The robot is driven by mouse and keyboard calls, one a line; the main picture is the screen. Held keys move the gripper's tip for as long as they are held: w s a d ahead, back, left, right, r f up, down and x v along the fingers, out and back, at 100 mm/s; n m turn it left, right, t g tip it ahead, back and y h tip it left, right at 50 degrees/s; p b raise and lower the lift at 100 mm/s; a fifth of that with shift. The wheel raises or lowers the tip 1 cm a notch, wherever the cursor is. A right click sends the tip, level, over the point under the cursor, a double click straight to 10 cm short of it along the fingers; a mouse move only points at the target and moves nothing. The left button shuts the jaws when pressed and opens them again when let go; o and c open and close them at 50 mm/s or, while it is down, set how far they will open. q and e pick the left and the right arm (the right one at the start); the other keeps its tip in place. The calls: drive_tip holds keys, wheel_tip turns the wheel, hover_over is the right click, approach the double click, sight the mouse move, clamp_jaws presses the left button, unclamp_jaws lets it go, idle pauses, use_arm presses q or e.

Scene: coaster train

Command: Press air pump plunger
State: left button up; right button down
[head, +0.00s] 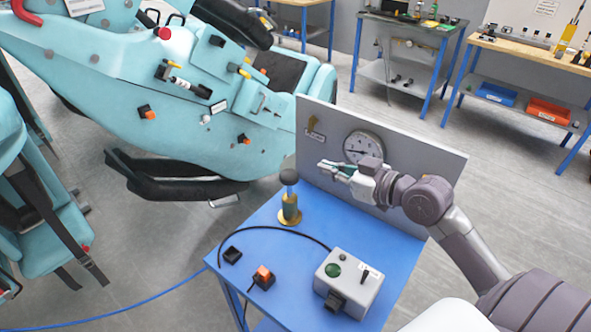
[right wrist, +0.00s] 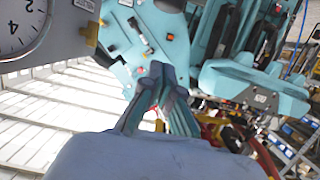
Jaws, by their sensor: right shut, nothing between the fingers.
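The air pump (head: 290,207) stands upright on the blue table (head: 262,222), with a round brass base and a dark rounded plunger knob (head: 289,176) on top. My right gripper (head: 322,165) is shut and empty. In the head view it is up and to the right of the plunger knob, in front of the grey panel, apart from the knob. Its closed fingers show in the right wrist view (right wrist: 156,72), pointing away from the camera; the pump is not visible there. My left gripper is not in view.
The grey upright panel (head: 440,172) carries a pressure gauge (head: 362,147) beside my right arm. A grey control box (head: 349,281) with a green button, an orange switch (head: 263,275) and a black cable share the table. A teal coaster car (head: 190,110) stands behind.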

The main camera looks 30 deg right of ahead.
drive_tip(key=w, duration=0.2)
drive_tip(key=p, duration=0.4)
hover_over(295, 178)
wheel_tip(295, 178, down, 2)
drive_tip(key=shift+f, duration=0.15)
wheel_tip(295, 178, down, 3)
drive_tip(key=shift+w+f, duration=0.1)
drive_tip(key=shift+f, duration=0.7)
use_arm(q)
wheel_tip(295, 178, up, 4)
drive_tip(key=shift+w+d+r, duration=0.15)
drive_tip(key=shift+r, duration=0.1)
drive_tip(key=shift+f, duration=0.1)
use_arm(e)
drive_tip(key=shift+f, duration=0.1)
